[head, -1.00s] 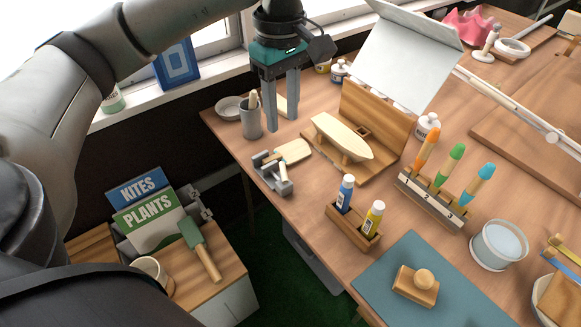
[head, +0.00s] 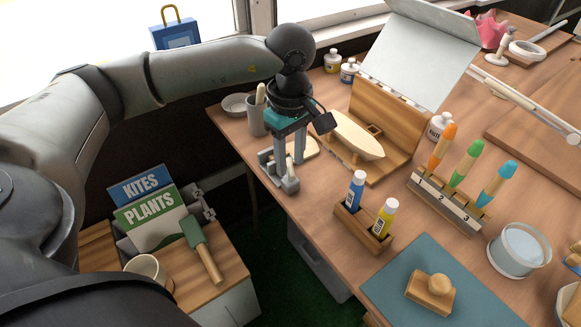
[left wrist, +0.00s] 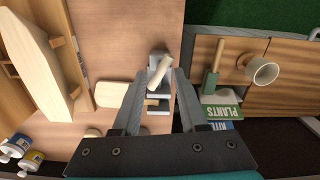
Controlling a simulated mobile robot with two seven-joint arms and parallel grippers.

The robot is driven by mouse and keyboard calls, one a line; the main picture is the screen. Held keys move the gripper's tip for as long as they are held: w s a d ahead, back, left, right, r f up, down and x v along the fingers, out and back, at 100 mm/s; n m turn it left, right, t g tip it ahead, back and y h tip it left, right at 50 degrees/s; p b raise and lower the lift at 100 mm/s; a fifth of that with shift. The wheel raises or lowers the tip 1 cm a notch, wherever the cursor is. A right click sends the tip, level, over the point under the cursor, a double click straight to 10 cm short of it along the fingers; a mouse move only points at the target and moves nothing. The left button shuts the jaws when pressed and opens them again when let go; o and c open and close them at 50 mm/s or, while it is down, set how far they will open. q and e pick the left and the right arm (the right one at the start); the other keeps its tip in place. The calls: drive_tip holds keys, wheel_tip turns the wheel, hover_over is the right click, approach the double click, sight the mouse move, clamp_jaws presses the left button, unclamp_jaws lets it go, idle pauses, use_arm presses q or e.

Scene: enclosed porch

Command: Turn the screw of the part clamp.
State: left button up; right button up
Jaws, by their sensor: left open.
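The grey part clamp (head: 289,185) sits at the near left edge of the workbench. Its screw, with a pale handle (left wrist: 161,67), shows between my fingers in the left wrist view, where the clamp's grey body (left wrist: 158,122) also shows. My left gripper (head: 288,163) is open and points down over the clamp, its fingers either side of the screw area. I cannot tell whether a finger touches the screw. In the head view the fingers hide part of the clamp. A pale wooden piece (left wrist: 110,94) lies beside the clamp. My right gripper is out of view.
A wooden boat hull (head: 357,137) on its stand is close to the right of the gripper. A grey cup (head: 256,118) stands behind. A wooden holder (head: 362,231) with two bottles stands in front. A lower cabinet with signs (head: 150,217) is at left.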

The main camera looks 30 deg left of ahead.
use_arm(q)
drive_tip(key=shift+f, duration=1.05)
clamp_jaws()
